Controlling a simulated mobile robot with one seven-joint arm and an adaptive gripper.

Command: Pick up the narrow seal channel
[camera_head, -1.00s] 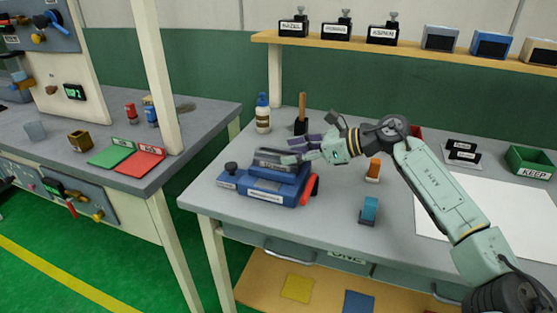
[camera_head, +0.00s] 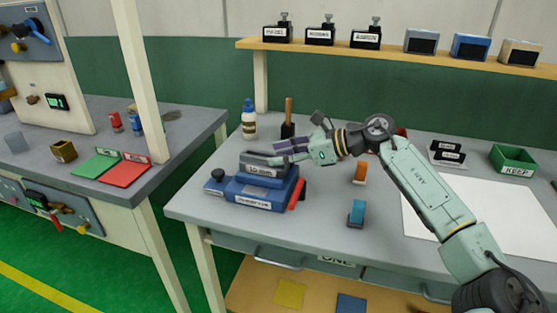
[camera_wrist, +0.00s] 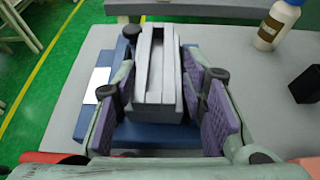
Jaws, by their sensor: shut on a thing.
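A grey seal channel (camera_head: 262,166) with a long slot along its top and a white label on its end is at the blue fixture (camera_head: 236,190) on the workbench. My gripper (camera_head: 282,153) is shut on the channel from above. In the wrist view the channel (camera_wrist: 158,70) stands between the purple pads of my gripper (camera_wrist: 162,100), with the blue fixture (camera_wrist: 84,118) below it. The channel sits a little high over the fixture; whether it is fully clear of it I cannot tell. Its underside is hidden.
A white bottle (camera_head: 249,120) and a dark holder with a wooden handle (camera_head: 288,122) stand behind the fixture. A green KEEP tray (camera_head: 516,160) is at far right.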

